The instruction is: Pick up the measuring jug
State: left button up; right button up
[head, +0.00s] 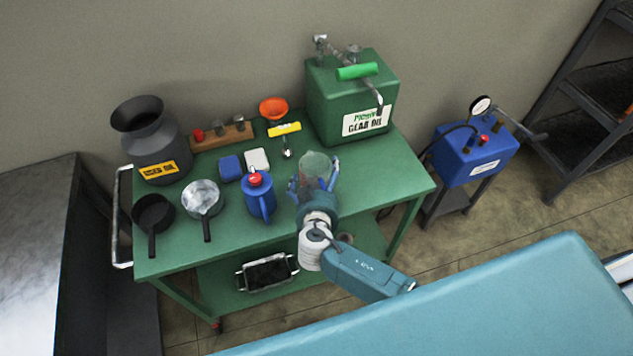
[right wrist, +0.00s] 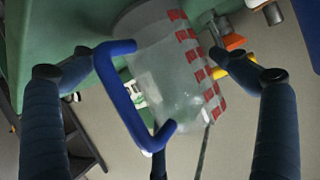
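The measuring jug (head: 314,165) is clear with a blue handle and stands near the right part of the green cart's top. In the right wrist view the jug (right wrist: 170,75) shows red markings, and its blue handle faces my gripper. My right gripper (head: 316,182) is at the near side of the jug in the head view. Its fingers (right wrist: 158,75) are spread wide on either side of the jug and handle, open. I cannot tell whether a fingertip touches the jug. My left gripper is not in view.
The green cart (head: 390,185) also holds a blue oil can (head: 259,198), two pans, a dark used-oil can (head: 152,145), an orange funnel (head: 273,107) and a green gear oil tank (head: 350,95). The cart's top right of the jug is clear. A blue unit (head: 468,158) stands farther right.

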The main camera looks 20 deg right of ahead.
jog(key=c, duration=0.8)
jog(key=shift+c, duration=0.7)
jog(key=shift+r, duration=0.1)
notch_tip(320, 180, up, 20)
jog(key=b, duration=0.2)
